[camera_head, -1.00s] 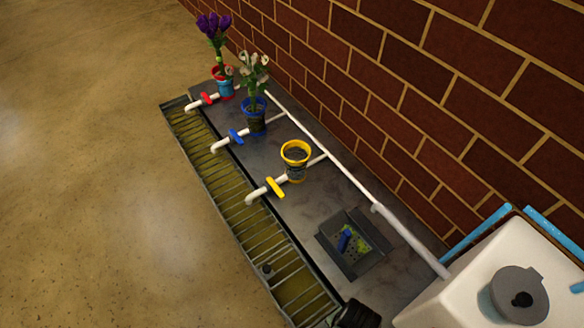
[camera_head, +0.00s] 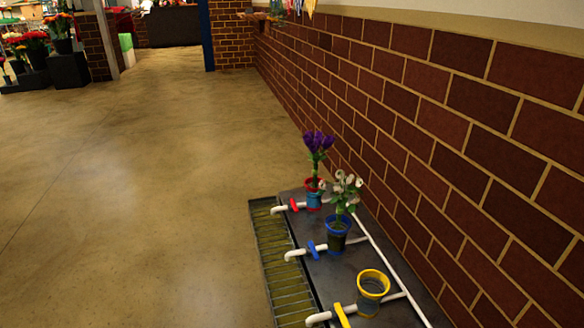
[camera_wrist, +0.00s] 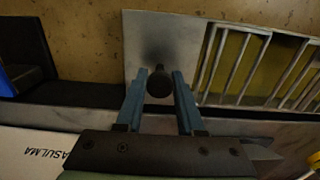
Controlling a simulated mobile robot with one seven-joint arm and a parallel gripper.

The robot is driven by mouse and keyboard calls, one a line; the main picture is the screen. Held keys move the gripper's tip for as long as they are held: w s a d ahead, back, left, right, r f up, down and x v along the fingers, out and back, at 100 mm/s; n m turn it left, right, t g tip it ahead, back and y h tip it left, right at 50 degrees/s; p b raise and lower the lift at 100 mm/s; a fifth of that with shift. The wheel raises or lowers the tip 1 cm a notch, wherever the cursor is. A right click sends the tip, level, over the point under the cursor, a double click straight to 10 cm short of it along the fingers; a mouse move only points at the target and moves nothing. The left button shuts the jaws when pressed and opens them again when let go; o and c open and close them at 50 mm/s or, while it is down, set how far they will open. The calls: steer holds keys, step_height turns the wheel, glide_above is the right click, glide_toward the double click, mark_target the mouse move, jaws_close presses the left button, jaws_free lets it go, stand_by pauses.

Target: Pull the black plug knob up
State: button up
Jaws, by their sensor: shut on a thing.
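The black plug knob (camera_wrist: 159,84) shows in the wrist view as a dark round head between the tips of my two blue fingers. My gripper (camera_wrist: 160,92) is shut on it. A flat grey plate (camera_wrist: 185,38) with a dark shadow lies behind the knob. The knob's lower part is hidden, so I cannot tell how far it is raised. Neither the knob nor my gripper is in the head view.
In the wrist view, a metal grating (camera_wrist: 258,62) lies to the right and a white lettered surface (camera_wrist: 35,150) at lower left. The head view shows a yellow pot (camera_head: 371,296), a blue pot (camera_head: 337,240), a red-rimmed pot (camera_head: 314,196) and open floor (camera_head: 130,210).

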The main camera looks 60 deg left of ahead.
steer(key=shift+c, duration=0.4)
steer(key=shift+r+p, duration=1.6)
steer(key=shift+p, duration=0.3)
steer(key=o, duration=1)
step_height(320, 180, up, 9)
steer(key=p, duration=1)
steer(key=shift+w, duration=0.1)
